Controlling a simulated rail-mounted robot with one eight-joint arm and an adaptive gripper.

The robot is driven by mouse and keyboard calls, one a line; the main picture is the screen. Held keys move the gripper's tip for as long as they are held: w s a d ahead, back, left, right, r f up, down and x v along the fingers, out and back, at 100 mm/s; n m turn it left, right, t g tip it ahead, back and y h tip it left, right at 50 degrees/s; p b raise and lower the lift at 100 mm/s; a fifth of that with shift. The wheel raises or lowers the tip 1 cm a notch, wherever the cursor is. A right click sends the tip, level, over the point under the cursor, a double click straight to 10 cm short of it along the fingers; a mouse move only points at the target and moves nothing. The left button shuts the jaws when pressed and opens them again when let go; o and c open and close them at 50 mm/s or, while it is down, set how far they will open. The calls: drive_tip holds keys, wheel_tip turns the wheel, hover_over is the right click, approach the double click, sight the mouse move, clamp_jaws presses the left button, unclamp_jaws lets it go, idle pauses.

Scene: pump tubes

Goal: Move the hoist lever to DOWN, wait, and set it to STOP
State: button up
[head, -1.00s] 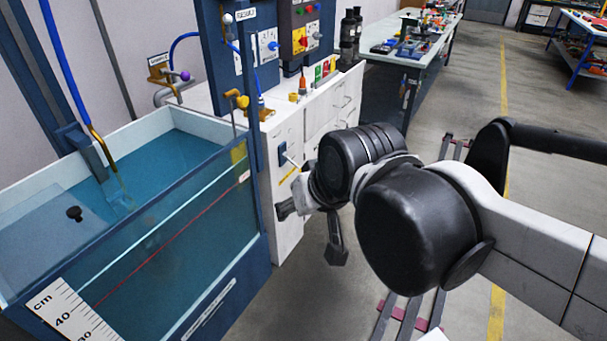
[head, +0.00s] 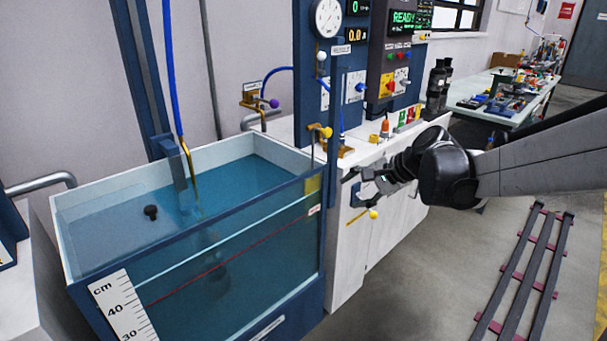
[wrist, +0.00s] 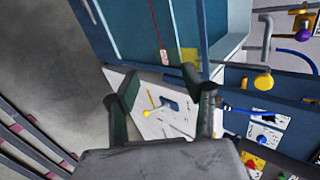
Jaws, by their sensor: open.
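The hoist lever, a thin rod with a yellow ball end (head: 373,214), sticks out of a dark blue plate (head: 356,193) on the white cabinet's front. It points down to the right in the head view. My gripper (head: 366,182) is open and empty, just above and in front of the lever plate. In the wrist view, the yellow ball (wrist: 147,113) and the plate (wrist: 170,104) appear between the spread fingers of my gripper (wrist: 160,80). I see no clear contact with the lever. Its position markings are too small to read.
A water tank (head: 320,235) with a blue frame stands left of the lever. Control panels (head: 403,50) with a READY display rise behind the cabinet (head: 345,270). Floor rails (head: 525,265) and open floor lie to the right.

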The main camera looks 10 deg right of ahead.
drive_tip(key=w+d+f+m+t+y+b, duration=0.35)
drive_tip(key=w+d+f+m, duration=0.35)
drive_tip(key=w+d+f, duration=0.55)
drive_tip(key=m+t+y+b, duration=0.2)
drive_tip(key=m+t+b, duration=0.15)
drive_tip(key=m, duration=0.25)
approach(374, 214)
drive_tip(key=b+x, duration=0.1)
drive_tip(key=x, duration=0.2)
drive_tip(key=b+x, duration=0.1)
drive_tip(key=x, duration=0.3)
drive_tip(key=f+b+x, duration=0.1)
drive_tip(key=b+x, duration=0.1)
drive_tip(key=x, duration=0.1)
drive_tip(key=shift+w+d, duration=0.2)
drive_tip(key=shift+w, duration=0.2)
clamp_jaws()
